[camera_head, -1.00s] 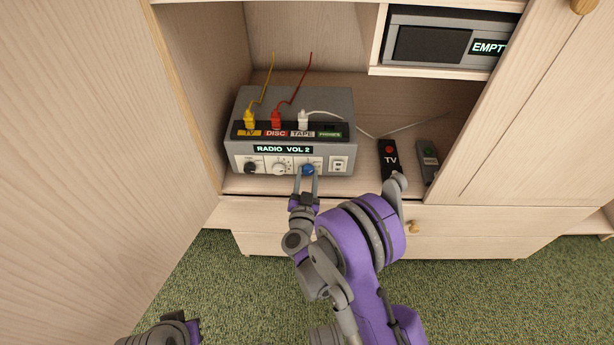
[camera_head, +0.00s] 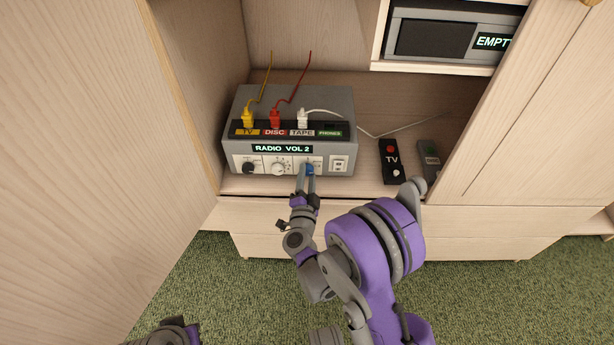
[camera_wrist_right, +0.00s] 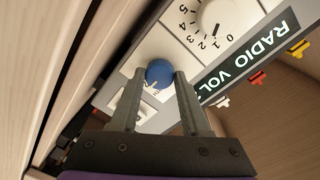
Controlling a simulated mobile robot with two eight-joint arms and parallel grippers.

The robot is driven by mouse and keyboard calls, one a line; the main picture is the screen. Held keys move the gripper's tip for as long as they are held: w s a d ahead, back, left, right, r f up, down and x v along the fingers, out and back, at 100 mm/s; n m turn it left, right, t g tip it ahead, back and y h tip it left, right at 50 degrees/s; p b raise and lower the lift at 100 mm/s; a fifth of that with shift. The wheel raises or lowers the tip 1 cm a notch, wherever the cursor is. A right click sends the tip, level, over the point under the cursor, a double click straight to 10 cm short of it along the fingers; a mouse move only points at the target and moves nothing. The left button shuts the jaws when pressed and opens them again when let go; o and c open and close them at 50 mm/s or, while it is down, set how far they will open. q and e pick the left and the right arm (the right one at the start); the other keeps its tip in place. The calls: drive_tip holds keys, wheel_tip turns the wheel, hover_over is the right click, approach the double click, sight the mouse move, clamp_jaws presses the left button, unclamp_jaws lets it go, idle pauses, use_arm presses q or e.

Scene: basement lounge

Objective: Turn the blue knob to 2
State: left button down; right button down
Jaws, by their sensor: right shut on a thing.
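The grey radio box (camera_head: 240,110) stands on the cabinet shelf, its display (camera_head: 283,149) reading "RADIO VOL 2". The blue knob (camera_head: 310,170) is on its front, right of a white knob (camera_head: 279,169) and a black knob (camera_head: 249,168). My right gripper (camera_head: 306,168) is shut on the blue knob. In the right wrist view the blue knob (camera_wrist_right: 159,73) sits between the two fingertips, and its scale is mostly hidden. A numbered dial beside it (camera_wrist_right: 215,14) is partly in view. My left gripper (camera_head: 185,330) shows only in part at the bottom left.
Yellow (camera_head: 248,117), red (camera_head: 275,118) and white plugs (camera_head: 302,117) stand in the box top. A black TV remote (camera_head: 391,163) and a grey remote (camera_head: 429,158) lie to the right. A switch (camera_head: 339,165) is right of the blue knob. Cabinet walls flank the shelf.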

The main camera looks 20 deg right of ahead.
drive_tip(key=shift+m, duration=0.3)
drive_tip(key=shift+c, duration=1.9)
unclamp_jaws()
drive_tip(key=v, duration=1.1)
drive_tip(key=shift+d, duration=0.1)
